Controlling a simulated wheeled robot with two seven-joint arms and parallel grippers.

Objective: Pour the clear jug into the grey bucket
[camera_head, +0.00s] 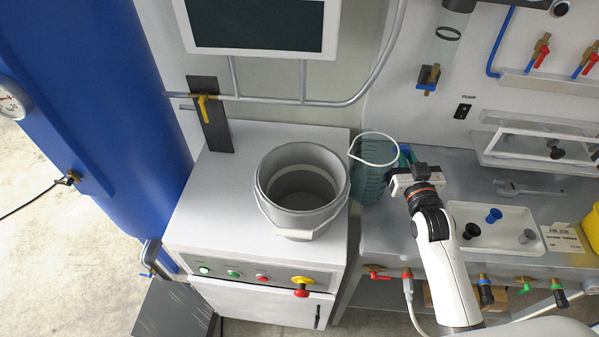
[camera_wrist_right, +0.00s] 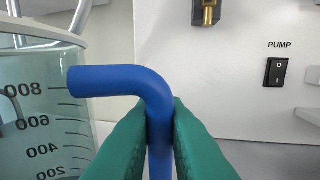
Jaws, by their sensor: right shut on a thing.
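The clear jug (camera_head: 371,183) has a pale rim and a bluish-green tint. It is upright, just right of the grey bucket. Its wall with volume marks shows at the left of the right wrist view (camera_wrist_right: 40,120). My right gripper (camera_head: 398,172) is at the jug's right side. Its green fingers (camera_wrist_right: 160,130) are shut on the jug's blue bent handle (camera_wrist_right: 120,80). I cannot tell whether the jug's base touches the bench. The grey bucket (camera_head: 330,218) stands open and upright on the cabinet, with its handle hanging at the front. Its inside looks empty. My left gripper is not in view.
The white cabinet (camera_head: 215,215) has buttons and a red knob on its front. A monitor (camera_head: 262,50) and a grey pipe are behind the bucket. A white tray (camera_head: 508,240) with small stoppers lies on the bench to the right, near a wrench (camera_head: 528,190).

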